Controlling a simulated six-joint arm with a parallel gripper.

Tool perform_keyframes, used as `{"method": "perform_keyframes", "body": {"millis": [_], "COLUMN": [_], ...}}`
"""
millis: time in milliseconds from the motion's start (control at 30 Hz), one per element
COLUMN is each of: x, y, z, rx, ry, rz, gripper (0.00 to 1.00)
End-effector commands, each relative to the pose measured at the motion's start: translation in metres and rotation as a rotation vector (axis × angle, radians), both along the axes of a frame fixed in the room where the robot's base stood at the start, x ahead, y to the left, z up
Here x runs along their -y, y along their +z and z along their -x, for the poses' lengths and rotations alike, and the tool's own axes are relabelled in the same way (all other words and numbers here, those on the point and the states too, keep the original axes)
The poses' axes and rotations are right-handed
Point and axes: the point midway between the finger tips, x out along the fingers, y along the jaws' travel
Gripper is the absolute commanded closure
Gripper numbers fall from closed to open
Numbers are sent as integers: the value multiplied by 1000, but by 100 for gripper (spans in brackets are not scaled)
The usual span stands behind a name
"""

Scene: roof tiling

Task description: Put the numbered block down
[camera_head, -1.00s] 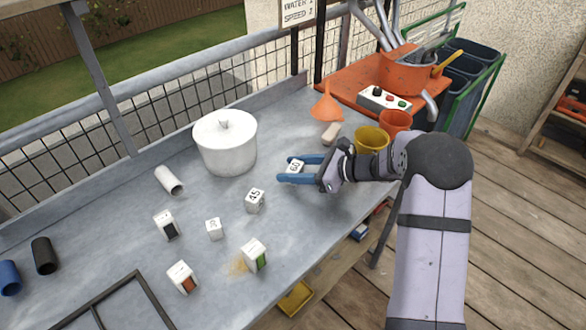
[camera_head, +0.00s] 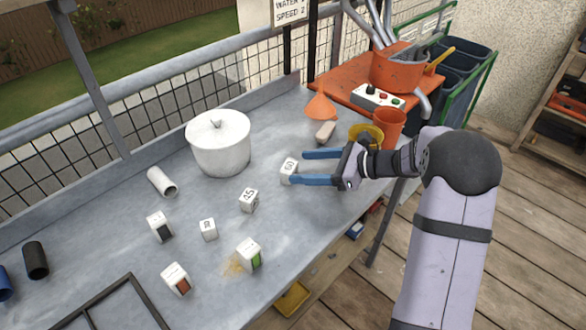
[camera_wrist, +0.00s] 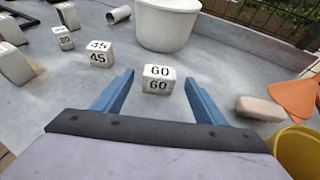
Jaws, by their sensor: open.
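The numbered block marked 60 (camera_head: 289,170) is a white cube standing on the grey table (camera_head: 290,225), right of the block marked 45 (camera_head: 249,200). My gripper (camera_head: 297,168) is open, with its blue fingertips just right of the 60 block. In the wrist view the 60 block (camera_wrist: 158,79) sits upright, beyond and between the blue fingertips (camera_wrist: 160,80), touching neither. The 45 block (camera_wrist: 98,54) shows to the left there.
A white lidded pot (camera_head: 220,145) stands behind the blocks. A smaller numbered block (camera_head: 209,229) and several white boxes stand to the left. A tan block (camera_head: 325,131), orange funnel (camera_head: 320,106) and yellow cup (camera_head: 367,136) are close to my gripper.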

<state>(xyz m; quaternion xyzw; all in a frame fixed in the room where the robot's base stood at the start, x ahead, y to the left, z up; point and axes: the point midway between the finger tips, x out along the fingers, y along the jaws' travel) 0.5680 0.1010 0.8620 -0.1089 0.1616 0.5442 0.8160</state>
Motion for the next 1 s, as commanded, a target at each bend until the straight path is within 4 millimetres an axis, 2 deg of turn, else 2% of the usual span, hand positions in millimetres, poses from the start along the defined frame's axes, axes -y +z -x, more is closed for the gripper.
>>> {"method": "perform_keyframes", "body": {"millis": [200, 400, 1000], "x": [31, 46, 50], "y": [13, 20, 23], "z": [13, 19, 21], "rx": [1, 0, -2], "ry": [-3, -1, 0], "rz": [0, 0, 2], "gripper": [35, 35, 35]}}
